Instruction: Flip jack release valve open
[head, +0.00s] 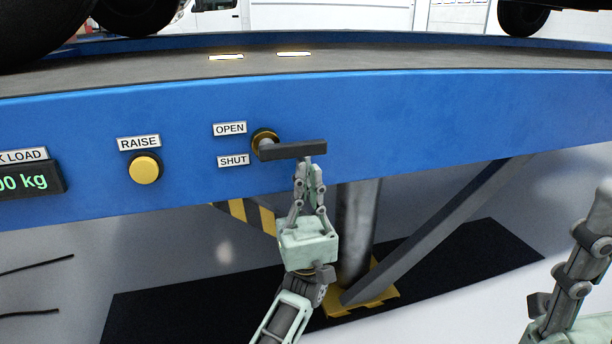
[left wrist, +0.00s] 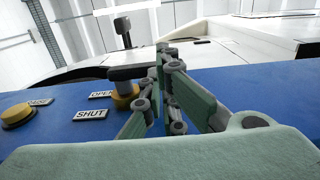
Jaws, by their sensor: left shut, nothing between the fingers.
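The release valve on the blue panel has a brass hub (head: 265,142) and a dark grey lever (head: 290,150) that lies about level, pointing right. The OPEN label (head: 230,129) and SHUT label (head: 233,160) are left of the hub, one above the other. My left gripper (head: 311,170) is shut and empty, its fingertips up at the lever's right part from below. I cannot tell whether they touch. In the left wrist view, the lever (left wrist: 133,73) passes behind or beside the fingers (left wrist: 165,70). My right gripper (head: 595,220) is cut off at the right edge.
The yellow RAISE button (head: 145,169) and the load display (head: 28,181) are left of the valve. A grey post (head: 357,230) and a diagonal brace (head: 440,230) stand below the panel. Wheels rest on the platform above. The panel right of the lever is clear.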

